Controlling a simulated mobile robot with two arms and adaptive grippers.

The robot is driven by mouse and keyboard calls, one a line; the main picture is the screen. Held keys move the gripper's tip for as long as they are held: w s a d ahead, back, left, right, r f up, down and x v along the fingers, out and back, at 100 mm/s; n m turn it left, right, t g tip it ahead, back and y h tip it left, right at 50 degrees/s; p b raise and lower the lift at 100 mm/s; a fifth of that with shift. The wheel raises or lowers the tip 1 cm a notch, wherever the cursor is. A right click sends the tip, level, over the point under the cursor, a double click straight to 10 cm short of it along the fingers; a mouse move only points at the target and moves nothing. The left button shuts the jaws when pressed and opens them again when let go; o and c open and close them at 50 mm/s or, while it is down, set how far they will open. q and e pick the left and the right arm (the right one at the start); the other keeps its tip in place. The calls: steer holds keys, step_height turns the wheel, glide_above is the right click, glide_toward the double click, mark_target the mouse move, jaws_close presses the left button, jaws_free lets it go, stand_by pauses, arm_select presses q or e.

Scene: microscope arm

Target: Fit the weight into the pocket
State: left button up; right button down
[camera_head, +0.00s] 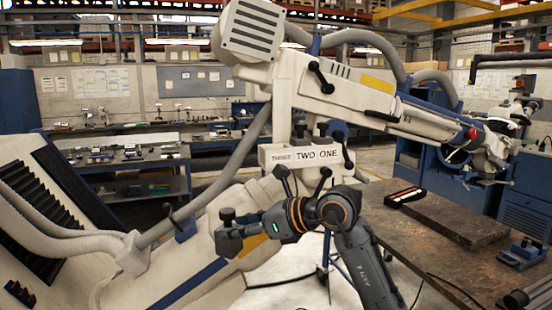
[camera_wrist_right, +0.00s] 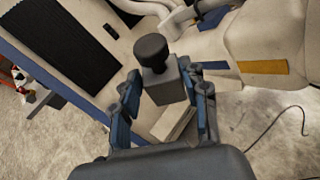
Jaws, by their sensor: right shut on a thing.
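A dark grey block weight with a round knob on top (camera_head: 228,239) is held by my right gripper (camera_head: 243,229), in front of the cream machine's lower body. In the right wrist view the weight (camera_wrist_right: 165,86) sits upright between the two blue-padded fingers of the gripper (camera_wrist_right: 165,105), which are shut on it. A cream holder with pockets (camera_head: 302,157), marked THREE, TWO and ONE, sits on the machine above and to the right of the weight, apart from it. The pocket insides are hidden from this angle. My left gripper is not in view.
The machine's long arm (camera_head: 380,105) reaches right above the holder. Black knobbed levers (camera_head: 321,77) stick out near it. A brown workbench (camera_head: 440,240) with a small black case (camera_head: 405,197) stands at right. A grey hose (camera_head: 225,180) runs left of the holder.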

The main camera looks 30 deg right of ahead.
steer(key=s+d+r+m+t+h+p, duration=0.1)
steer(key=d+r+m+h, duration=0.2)
steer(key=d+r, duration=0.45)
steer(key=s+d+r+m+h+p, duration=0.1)
steer(key=d+r+m+h, duration=0.25)
steer(key=r, duration=0.75)
steer(key=s+d+r+m+t+h+p, duration=0.1)
steer(key=s+d+r+m+h, duration=0.2)
steer(key=d+r, duration=0.55)
steer(key=shift+h, duration=0.45)
steer(key=w+a+f+b, duration=0.1)
steer(key=w+f+b, duration=0.1)
steer(key=w+f, duration=0.2)
steer(key=w+a+f+b, duration=0.1)
steer(key=w+f+b, duration=0.1)
steer(key=w+f, duration=0.2)
steer(key=w+f+b, duration=0.2)
steer(key=w+f, duration=0.2)
steer(key=w, duration=0.3)
steer(key=shift+w+a, duration=0.15)
steer(key=shift+a, duration=0.25)
steer(key=shift+r, duration=0.2)
steer(key=c, duration=1)
jaws_free()
steer(key=shift+d+f, duration=0.1)
steer(key=shift+f, duration=0.1)
steer(key=shift+r, duration=0.1)
